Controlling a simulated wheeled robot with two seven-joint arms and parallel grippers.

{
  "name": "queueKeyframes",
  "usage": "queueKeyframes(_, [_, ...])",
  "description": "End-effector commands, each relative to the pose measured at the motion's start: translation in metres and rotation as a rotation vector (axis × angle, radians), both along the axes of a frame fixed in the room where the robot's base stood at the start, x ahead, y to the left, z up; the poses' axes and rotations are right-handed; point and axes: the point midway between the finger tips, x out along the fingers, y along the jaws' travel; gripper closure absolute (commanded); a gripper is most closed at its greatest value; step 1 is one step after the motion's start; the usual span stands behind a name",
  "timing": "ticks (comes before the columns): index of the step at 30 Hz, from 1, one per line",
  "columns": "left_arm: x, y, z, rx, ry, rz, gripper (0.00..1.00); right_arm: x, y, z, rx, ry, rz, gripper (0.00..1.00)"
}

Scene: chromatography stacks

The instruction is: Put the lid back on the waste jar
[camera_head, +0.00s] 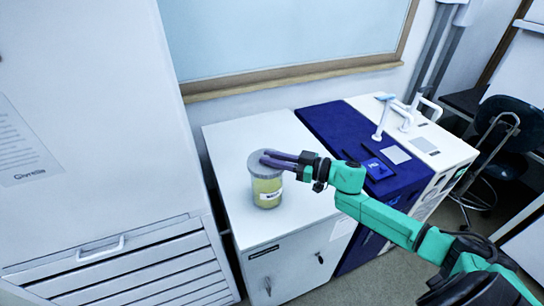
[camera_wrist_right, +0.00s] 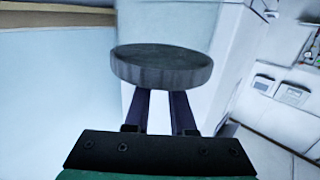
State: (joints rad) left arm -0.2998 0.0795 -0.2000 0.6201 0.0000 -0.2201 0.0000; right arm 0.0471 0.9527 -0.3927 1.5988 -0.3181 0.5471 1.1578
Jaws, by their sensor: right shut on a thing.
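The waste jar (camera_head: 267,192) stands upright on the white cabinet top, with yellow-green contents and a white label. The round grey lid (camera_head: 257,166) is over the jar's mouth in the head view. I cannot tell whether it rests on the rim or hovers just above it. My right gripper (camera_head: 279,159) reaches in from the right and is shut on the lid, its dark purple fingers at the lid's near right side. In the right wrist view the lid (camera_wrist_right: 160,70) sits at the fingertips; the jar is not visible there. My left gripper is not in view.
The white cabinet top (camera_head: 230,150) is clear around the jar. A dark blue unit (camera_head: 340,125) and a white instrument (camera_head: 430,140) with pale tubing stand to the right. A tall drawer cabinet (camera_head: 100,130) rises at the left, and a wall with a framed board is behind.

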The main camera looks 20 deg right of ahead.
Motion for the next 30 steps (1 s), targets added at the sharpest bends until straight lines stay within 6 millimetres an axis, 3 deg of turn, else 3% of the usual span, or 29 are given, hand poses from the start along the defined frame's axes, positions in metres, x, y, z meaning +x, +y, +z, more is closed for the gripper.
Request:
queueKeyframes(28, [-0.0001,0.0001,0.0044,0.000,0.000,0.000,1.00,0.0003,-0.0004,-0.0003,0.001,0.000,0.000,1.00])
queueKeyframes(29, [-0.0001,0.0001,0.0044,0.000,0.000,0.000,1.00,0.0003,-0.0003,-0.0003,0.001,0.000,0.000,0.70])
queueKeyframes(30, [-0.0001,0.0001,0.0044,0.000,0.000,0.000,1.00,0.0003,-0.0003,-0.0003,0.001,0.000,0.000,0.54])
